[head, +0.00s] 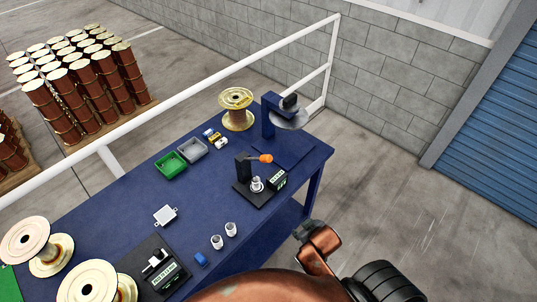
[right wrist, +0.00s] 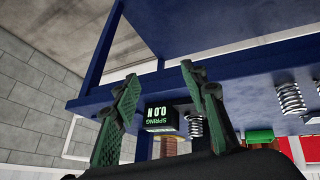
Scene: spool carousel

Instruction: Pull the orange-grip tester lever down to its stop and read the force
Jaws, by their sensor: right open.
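The spring tester stands on the blue table's right part, with a black base (head: 250,196), a black post and an orange grip (head: 266,159) on its lever. The lever looks raised, roughly level. A spring (head: 256,184) stands under it. The tester's display (head: 278,180) is too small to read in the head view. In the right wrist view, which is upside down, the display (right wrist: 160,115) reads SPRING 0.0 N. My right gripper (head: 308,230) is off the table's near right edge, apart from the tester. Its fingers (right wrist: 159,75) are spread with nothing between them. My left gripper is out of view.
Two loose springs (head: 217,242) stand near the table's front edge, beside a small blue block (head: 200,259). Another device with a display (head: 165,277) and large spools (head: 88,285) are at left. Green (head: 171,166) and grey bins and a blue stand (head: 268,118) are farther back.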

